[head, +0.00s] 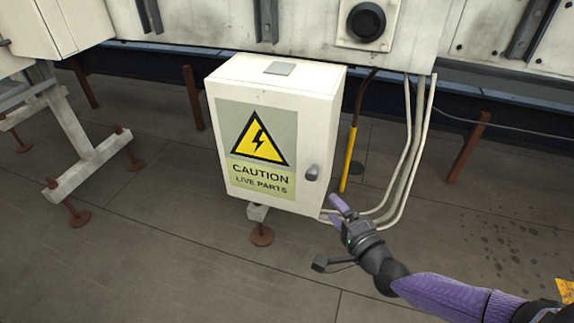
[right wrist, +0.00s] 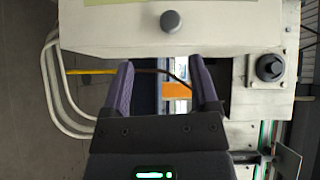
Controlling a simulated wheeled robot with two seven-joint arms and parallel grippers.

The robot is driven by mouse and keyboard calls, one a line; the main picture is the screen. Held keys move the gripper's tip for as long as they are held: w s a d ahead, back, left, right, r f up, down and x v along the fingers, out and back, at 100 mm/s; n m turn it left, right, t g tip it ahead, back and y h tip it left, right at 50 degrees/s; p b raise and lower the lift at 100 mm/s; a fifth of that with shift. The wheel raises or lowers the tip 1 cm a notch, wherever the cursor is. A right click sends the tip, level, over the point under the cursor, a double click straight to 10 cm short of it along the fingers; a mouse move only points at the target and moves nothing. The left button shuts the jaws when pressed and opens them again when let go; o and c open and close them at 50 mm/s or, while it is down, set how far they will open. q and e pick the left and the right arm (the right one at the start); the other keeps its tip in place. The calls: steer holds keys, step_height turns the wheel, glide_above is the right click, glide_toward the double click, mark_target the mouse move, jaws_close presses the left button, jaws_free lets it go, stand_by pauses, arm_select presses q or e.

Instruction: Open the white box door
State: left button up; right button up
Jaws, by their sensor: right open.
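The white box (head: 290,82) stands in the middle of the head view. Its front door (head: 221,180) looks closed flat against the box and carries a yellow caution sign (head: 257,145). A small grey knob (head: 312,172) sits at the door's lower right edge. My right gripper (head: 337,206) is just below and right of the knob, apart from it, open and empty. In the right wrist view the knob (right wrist: 170,22) shows beyond the two spread purple fingers (right wrist: 162,68), near the edge of the white box (right wrist: 115,45). My left gripper is out of view.
White conduits (head: 408,150) run down right of the box, close to my right gripper. A yellow-sleeved cable (head: 349,160) hangs beside them. A white wall with a black round fitting (head: 366,22) is behind. The floor (head: 160,255) in front is clear.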

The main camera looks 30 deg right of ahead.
mark_target(314, 179)
steer(key=shift+m, duration=0.5)
steer(key=w+b, duration=0.1)
steer(key=w, duration=0.1)
steer(key=w+b, duration=0.1)
steer(key=w, duration=0.2)
steer(key=w+b, duration=0.1)
steer(key=w, duration=0.2)
steer(key=shift+d+r+b, duration=0.2)
steer(key=shift+d+b, duration=0.15)
steer(key=shift+w+d+r+b, duration=0.15)
steer(key=shift+w+b, duration=0.3)
steer(key=shift+w, duration=0.7)
steer(key=shift+w+r, duration=0.1)
steer(key=shift+w, duration=0.25)
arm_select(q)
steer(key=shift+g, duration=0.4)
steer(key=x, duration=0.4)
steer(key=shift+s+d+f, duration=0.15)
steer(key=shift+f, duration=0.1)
arm_select(e)
jaws_close()
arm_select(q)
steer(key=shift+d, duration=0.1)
